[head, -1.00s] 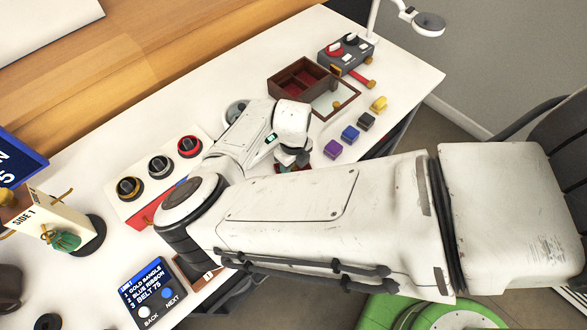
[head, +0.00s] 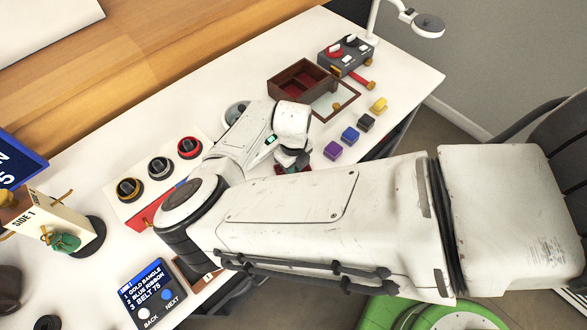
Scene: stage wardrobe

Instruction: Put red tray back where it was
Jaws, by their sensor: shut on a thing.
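My gripper (head: 290,162) points down over the white table, below and left of an open brown box, and my arm hides most of it. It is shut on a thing. A small dark red part, apparently the red tray (head: 283,169), shows just under the fingers; the rest is hidden, so I cannot tell its full shape or whether it touches the table. The brown box (head: 284,91) has a red, divided interior. Its glass lid (head: 342,104) lies open toward the front right.
Purple (head: 332,151), blue, black and yellow blocks line the right of the gripper. Three dials (head: 160,166) stand left. The table's right corner is clear.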

